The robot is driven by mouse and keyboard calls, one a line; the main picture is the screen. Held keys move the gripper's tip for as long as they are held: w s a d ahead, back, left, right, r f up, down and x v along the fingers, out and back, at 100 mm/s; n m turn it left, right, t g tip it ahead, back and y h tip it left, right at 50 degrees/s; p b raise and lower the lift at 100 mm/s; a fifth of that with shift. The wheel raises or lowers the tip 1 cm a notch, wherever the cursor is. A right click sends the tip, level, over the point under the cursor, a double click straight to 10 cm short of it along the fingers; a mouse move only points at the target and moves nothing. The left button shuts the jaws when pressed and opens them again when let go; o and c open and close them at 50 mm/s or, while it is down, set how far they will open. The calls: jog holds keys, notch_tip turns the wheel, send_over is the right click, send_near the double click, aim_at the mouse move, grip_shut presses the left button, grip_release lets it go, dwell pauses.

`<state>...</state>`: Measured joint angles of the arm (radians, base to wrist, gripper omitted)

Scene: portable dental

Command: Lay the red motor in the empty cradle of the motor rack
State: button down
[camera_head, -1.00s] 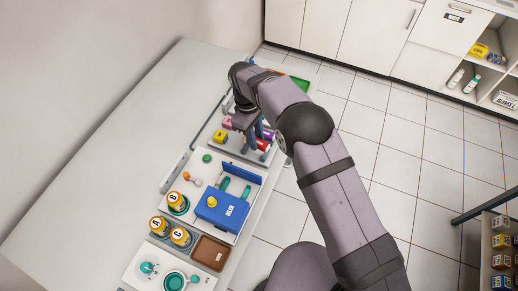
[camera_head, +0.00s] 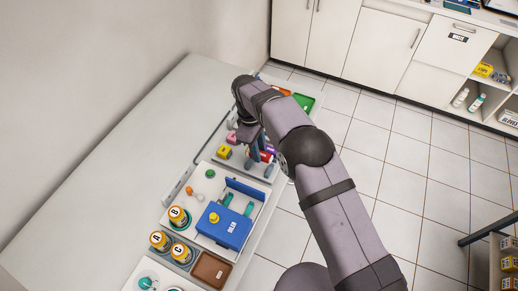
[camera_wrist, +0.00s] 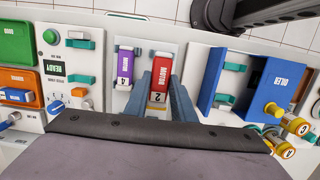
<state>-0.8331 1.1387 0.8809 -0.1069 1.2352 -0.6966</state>
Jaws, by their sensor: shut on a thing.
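The red motor (camera_wrist: 160,75) has a yellow end marked 2 and points away from me in the wrist view. My gripper (camera_wrist: 159,95) is shut on it, with one blue-grey finger along each side. In the head view my gripper (camera_head: 257,148) reaches down over the rack area, and the red motor (camera_head: 266,157) shows only in part. A purple motor (camera_wrist: 124,67) marked 4 lies to the left of the red one on the pale rack (camera_wrist: 121,101). My gripper and the red motor cover much of the rack, and I cannot tell whether the red motor touches it.
A blue box (camera_wrist: 280,82) with a raised lid stands right of the rack in the wrist view. A panel with a green button (camera_wrist: 50,36) lies to the left. In the head view, bottles (camera_head: 179,217) and a brown tray (camera_head: 211,270) stand nearer. The table's left side (camera_head: 110,185) is bare.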

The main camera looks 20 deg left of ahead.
jog(key=shift+f+b, duration=1.65)
jog(key=shift+f, duration=1.2)
jog(key=shift+f, duration=0.1)
jog(key=c, duration=1.4)
grip_release()
jog(key=shift+a+r+b, duration=0.2)
jog(key=shift+r+b, duration=0.25)
jog(key=shift+r, duration=0.75)
jog(key=shift+a+r+b, duration=0.15)
jog(key=shift+r+b, duration=0.25)
jog(key=shift+r, duration=0.85)
jog(key=shift+a+r+b, duration=0.2)
jog(key=shift+r+b, duration=0.25)
jog(key=shift+r, duration=0.75)
